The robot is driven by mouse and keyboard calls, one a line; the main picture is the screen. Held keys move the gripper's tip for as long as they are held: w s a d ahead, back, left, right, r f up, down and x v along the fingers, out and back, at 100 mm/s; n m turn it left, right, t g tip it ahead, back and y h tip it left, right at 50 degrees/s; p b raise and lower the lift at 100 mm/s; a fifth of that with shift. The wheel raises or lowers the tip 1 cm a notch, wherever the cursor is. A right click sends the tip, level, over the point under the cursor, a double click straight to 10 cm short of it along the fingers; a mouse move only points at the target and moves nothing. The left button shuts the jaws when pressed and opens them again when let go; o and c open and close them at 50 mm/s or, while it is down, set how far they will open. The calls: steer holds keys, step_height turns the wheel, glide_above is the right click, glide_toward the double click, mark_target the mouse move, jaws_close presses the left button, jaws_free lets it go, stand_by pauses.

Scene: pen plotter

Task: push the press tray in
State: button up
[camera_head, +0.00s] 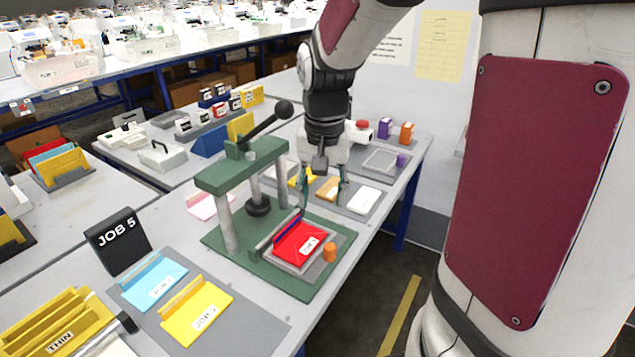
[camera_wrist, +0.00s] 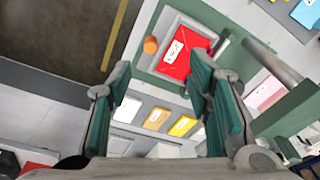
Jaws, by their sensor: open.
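The green press (camera_head: 243,165) stands on a green base at the front edge of the table, with its round dark plate (camera_head: 258,206) between the posts. The grey press tray (camera_head: 290,265) sits on the base in front of the posts, out to the right of the plate. A red folder (camera_head: 300,238) with a white label lies in it. An orange knob (camera_head: 329,252) is at the tray's near right side; it also shows in the wrist view (camera_wrist: 150,45). My gripper (camera_head: 322,195) is open and empty above the table behind the tray, apart from it.
The press lever with a black ball (camera_head: 284,108) rises near my arm. A mat with blue (camera_head: 155,282) and yellow (camera_head: 197,312) folders and a JOB 5 sign (camera_head: 118,236) lie at the front left. Small cards and a white block (camera_head: 363,199) lie behind the press.

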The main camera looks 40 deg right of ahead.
steer(key=s+a+r+n+t+p, duration=0.1)
steer(key=s+a+r+n, duration=0.1)
steer(key=s+a+r, duration=0.1)
steer(key=shift+s+a+r, duration=0.25)
steer(key=shift+a+r, duration=0.1)
steer(key=shift+r, duration=0.45)
steer(key=shift+w+f, duration=0.1)
